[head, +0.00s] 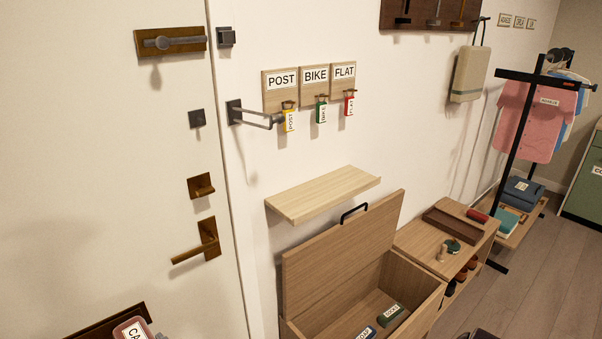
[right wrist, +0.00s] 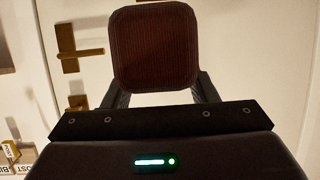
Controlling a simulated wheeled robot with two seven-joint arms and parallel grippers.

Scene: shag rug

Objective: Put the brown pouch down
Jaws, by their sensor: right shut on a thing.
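The brown pouch (right wrist: 153,48) is a dark reddish-brown, ribbed, rounded square in the right wrist view. My right gripper (right wrist: 160,88) is shut on it, with one finger at each lower side, and the pouch stands out beyond the fingertips. The door with its brass handle is behind it. I cannot make out the pouch or the right gripper for certain in the head view. My left gripper is in neither view.
A bare wooden shelf (head: 322,193) sits on the wall above an open-lidded wooden chest (head: 420,290) holding labelled items. A low cabinet (head: 415,237) with a brown tray (head: 455,226) stands beside it. A reddish labelled item (head: 130,328) shows at the bottom left.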

